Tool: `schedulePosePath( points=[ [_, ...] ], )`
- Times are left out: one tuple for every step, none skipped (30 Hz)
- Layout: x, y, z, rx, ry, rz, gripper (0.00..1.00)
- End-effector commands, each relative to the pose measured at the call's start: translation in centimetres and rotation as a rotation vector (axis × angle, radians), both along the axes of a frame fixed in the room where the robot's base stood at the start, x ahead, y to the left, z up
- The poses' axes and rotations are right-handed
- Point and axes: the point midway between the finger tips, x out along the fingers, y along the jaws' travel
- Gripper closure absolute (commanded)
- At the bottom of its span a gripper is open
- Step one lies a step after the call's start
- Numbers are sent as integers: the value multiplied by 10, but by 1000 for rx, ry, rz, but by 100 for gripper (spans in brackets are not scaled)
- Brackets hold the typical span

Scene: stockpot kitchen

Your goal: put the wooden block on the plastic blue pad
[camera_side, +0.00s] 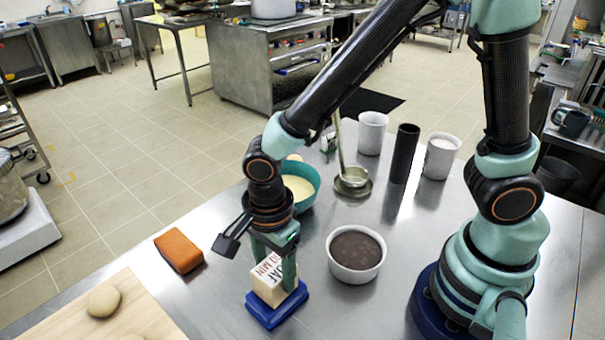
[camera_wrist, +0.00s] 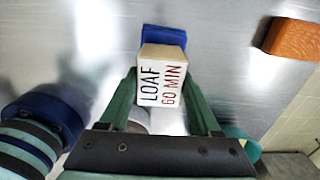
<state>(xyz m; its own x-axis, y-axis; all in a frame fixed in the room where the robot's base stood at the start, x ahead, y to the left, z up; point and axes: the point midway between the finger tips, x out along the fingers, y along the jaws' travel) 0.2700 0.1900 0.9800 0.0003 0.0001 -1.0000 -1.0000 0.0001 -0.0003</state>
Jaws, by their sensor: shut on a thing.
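The wooden block (camera_side: 268,283), pale with "LOAF 60 MIN" lettered on one face, is between the green fingers of my gripper (camera_side: 274,262). My gripper points down and is shut on the block. In the side view the block is at the blue pad (camera_side: 277,308), its lower end over the pad's top; I cannot tell if it rests fully on it. In the wrist view the block (camera_wrist: 162,82) shows between the fingertips (camera_wrist: 162,88), with part of the blue pad (camera_wrist: 163,36) visible beyond it.
An orange-brown block (camera_side: 179,250) lies left of the pad. A white bowl with dark contents (camera_side: 356,267) stands close on the right. A teal bowl (camera_side: 304,190) is behind my gripper. A wooden board (camera_side: 150,318) with dough is at front left.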

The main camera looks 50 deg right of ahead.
Motion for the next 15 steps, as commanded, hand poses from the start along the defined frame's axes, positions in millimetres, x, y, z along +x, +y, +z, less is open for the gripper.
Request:
schedulePosePath(
  points=[
    [0,0,-1,0,0,0,98],
    [0,0,-2,0,1,0,98],
    [0,0,-3,-1,1,0,32],
    [0,0,-3,0,0,0,20],
    [0,0,-3,0,0,0,9],
    [0,0,-2,0,0,0,6],
    [0,0,-2,0,0,0,6],
    [0,0,-2,0,0,0,6],
    [0,0,-2,0,0,0,6],
    [0,0,-2,0,0,0,6],
    [0,0,-2,0,0,0,6],
    [0,0,-2,0,0,0,6],
    [0,0,-2,0,0,0,6],
    [0,0,-2,0,0,0,6],
    [0,0,-2,0,0,0,6]
  ],
)
